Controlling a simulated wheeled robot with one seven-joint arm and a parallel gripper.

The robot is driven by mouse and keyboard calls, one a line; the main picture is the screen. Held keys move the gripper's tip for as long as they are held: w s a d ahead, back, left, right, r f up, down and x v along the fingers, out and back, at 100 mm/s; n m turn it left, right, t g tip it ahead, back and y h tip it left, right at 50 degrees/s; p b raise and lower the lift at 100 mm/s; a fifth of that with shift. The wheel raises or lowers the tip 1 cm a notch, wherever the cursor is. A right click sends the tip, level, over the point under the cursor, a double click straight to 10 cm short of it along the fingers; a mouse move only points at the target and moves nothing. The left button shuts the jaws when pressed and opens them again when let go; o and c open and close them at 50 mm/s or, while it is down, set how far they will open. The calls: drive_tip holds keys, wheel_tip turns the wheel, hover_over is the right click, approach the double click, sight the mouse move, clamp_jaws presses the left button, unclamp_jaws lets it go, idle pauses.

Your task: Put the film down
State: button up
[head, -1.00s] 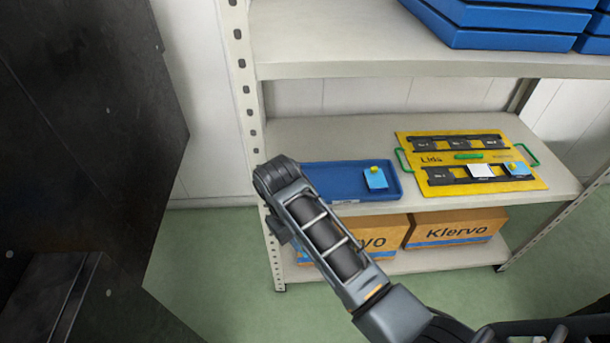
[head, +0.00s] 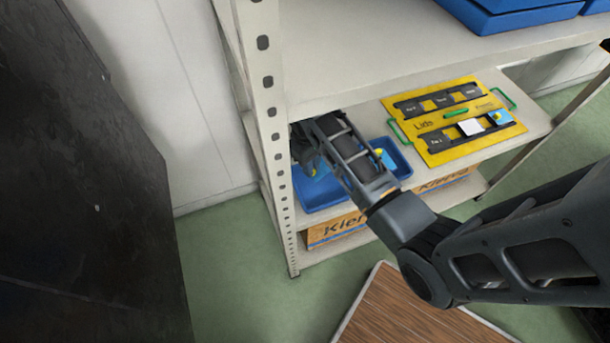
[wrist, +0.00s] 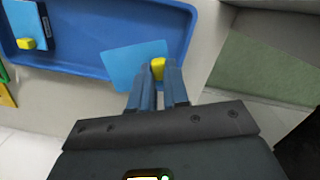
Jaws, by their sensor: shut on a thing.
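My gripper (wrist: 158,84) is shut on the yellow knob of a light-blue film (wrist: 124,66). In the head view the held film is mostly hidden by my arm at the tray's left part. A blue tray (head: 316,198) lies on the middle shelf; it also shows in the wrist view (wrist: 95,65). The held film overlaps the tray's near rim in the wrist view; I cannot tell if it touches. A second light-blue film with a yellow knob (wrist: 27,44) lies in the tray; its knob also shows in the head view (head: 379,153).
A yellow board (head: 430,150) with green handles and dark strips lies right of the tray, bearing a white card (head: 471,128) and a light-blue piece (head: 500,118). A shelf post (head: 270,130) stands close left of my gripper. The upper shelf (head: 400,65) is overhead. Cardboard boxes (head: 335,228) sit below.

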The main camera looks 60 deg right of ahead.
sight(311, 191)
wheel_tip(311, 191, down, 9)
drive_tip(key=shift+r, duration=0.1)
idle(0.3)
drive_tip(key=shift+f+b, duration=0.4)
drive_tip(key=shift+f, duration=0.05)
drive_tip(key=o, duration=0.7)
drive_tip(key=shift+r, duration=0.1)
drive_tip(key=r, duration=0.8)
drive_tip(key=shift+w+p, duration=0.3)
drive_tip(key=shift+p, duration=0.05)
